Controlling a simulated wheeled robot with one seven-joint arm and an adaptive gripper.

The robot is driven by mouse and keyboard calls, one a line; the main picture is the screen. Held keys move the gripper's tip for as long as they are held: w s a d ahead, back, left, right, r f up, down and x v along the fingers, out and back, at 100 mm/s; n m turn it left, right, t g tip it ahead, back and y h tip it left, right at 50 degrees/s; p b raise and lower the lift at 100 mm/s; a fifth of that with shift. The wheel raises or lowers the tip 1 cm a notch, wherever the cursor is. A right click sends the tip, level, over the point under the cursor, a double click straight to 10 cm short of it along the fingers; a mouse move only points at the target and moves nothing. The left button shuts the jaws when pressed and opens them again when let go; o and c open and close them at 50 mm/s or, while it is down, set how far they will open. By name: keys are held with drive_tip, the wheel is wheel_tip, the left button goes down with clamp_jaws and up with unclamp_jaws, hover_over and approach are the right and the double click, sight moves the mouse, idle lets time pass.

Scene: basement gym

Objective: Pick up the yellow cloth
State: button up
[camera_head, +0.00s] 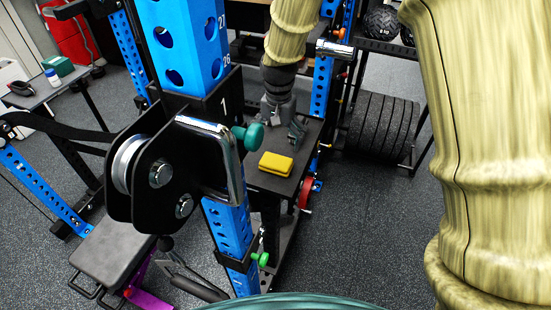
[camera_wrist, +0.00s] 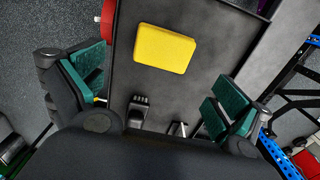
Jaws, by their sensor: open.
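The yellow cloth (camera_head: 275,163) is a small folded block lying flat on a dark bench top (camera_head: 262,184). In the wrist view the cloth (camera_wrist: 164,48) lies ahead of my gripper, between the lines of its two fingers and apart from both. My gripper (camera_wrist: 154,97) is open and empty, its green-padded fingers spread wide on either side. In the head view my gripper (camera_head: 284,122) hangs over the far part of the bench top, just beyond the cloth. The exact height above the top is hard to tell.
A blue rack upright (camera_head: 186,50) with a black pulley bracket (camera_head: 150,175) stands left of the cloth, close to it in the head view. Black weight plates (camera_head: 383,128) stand at the right. A red disc (camera_head: 306,192) sits at the bench's side.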

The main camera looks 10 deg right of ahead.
sight(276, 161)
wheel_tip(276, 161, down, 4)
drive_tip(key=shift+w+a+p, duration=0.1)
drive_tip(key=shift+p, duration=0.25)
drive_tip(key=shift+a+f+p, duration=0.2)
drive_tip(key=shift+f+p, duration=0.95)
drive_tip(key=shift+f, duration=1.75)
drive_tip(key=c, duration=0.8)
